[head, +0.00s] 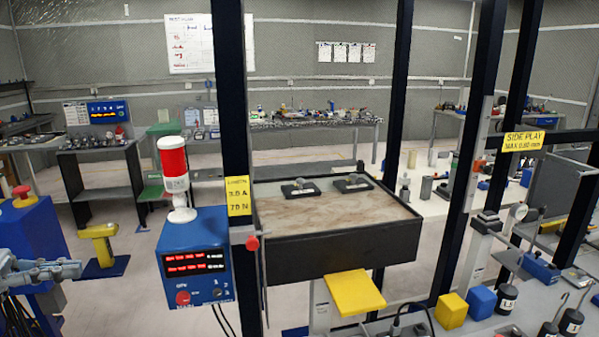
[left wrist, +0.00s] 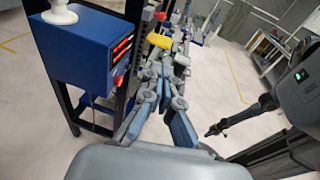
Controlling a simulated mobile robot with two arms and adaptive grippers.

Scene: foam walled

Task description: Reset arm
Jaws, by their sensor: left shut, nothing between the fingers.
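My left gripper (head: 68,269) is at the left edge of the head view, in front of a blue housing with a red button. Its fingers are shut with nothing between them. In the left wrist view the grey linked fingers (left wrist: 168,80) reach forward over the floor, close to the blue control box. Most of my left arm is outside the head view. My right gripper does not show in the head view.
A blue control box (head: 194,262) with red displays carries a red-and-white signal light (head: 174,170). Dark posts (head: 233,100) stand beside it. A black-sided tray (head: 340,252) is at the middle. Blue and yellow blocks (head: 451,311) sit on the bench at right. Open floor lies behind.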

